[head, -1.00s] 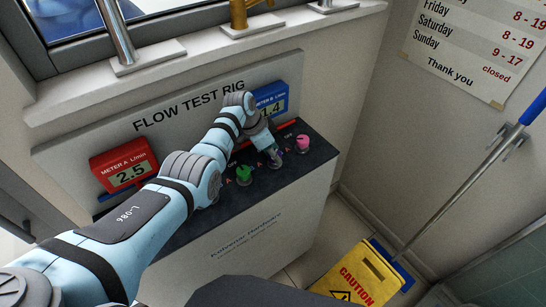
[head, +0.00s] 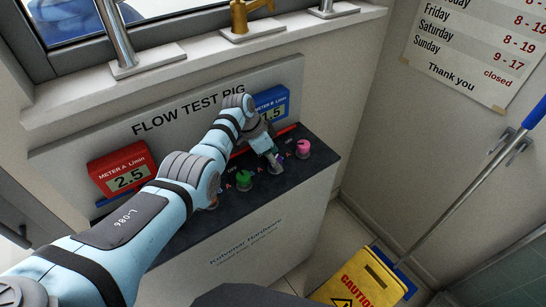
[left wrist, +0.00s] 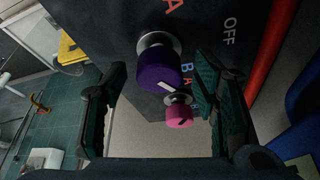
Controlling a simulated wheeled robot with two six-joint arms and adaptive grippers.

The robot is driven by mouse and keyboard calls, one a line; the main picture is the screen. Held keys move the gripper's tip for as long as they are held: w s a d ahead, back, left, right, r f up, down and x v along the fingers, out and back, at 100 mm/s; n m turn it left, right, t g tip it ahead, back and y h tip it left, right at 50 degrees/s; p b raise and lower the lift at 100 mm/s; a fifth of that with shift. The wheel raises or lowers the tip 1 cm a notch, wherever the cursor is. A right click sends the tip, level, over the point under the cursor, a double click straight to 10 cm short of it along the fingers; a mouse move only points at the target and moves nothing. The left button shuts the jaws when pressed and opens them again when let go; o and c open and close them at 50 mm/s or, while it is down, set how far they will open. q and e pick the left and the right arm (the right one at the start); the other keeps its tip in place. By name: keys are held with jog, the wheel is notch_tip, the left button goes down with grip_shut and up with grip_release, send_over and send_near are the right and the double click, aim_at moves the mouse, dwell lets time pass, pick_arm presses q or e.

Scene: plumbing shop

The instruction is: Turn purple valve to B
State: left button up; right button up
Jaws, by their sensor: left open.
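The purple valve (left wrist: 163,72) shows in the left wrist view as a round knob with a white mark on its face, standing out from the dark panel. It lies between the two open fingers of my left gripper (left wrist: 162,85), with a gap on each side. A red A, a blue B and OFF are printed near it; which letter its mark points at I cannot tell. In the head view my left gripper (head: 274,160) is over the panel between the green and pink valves and hides the purple one. My right gripper is not in view.
A green valve (head: 243,180) and a pink valve (head: 303,149) flank the gripper. Red meter A (head: 122,169) reads 2.5; blue meter B (head: 271,103) reads about 1.5. A yellow caution sign (head: 360,279) stands on the floor at right.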

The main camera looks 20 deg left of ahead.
pick_arm(q)
jog(key=shift+r, duration=0.1)
jog(key=v, duration=1.2)
jog(key=shift+a, duration=0.15)
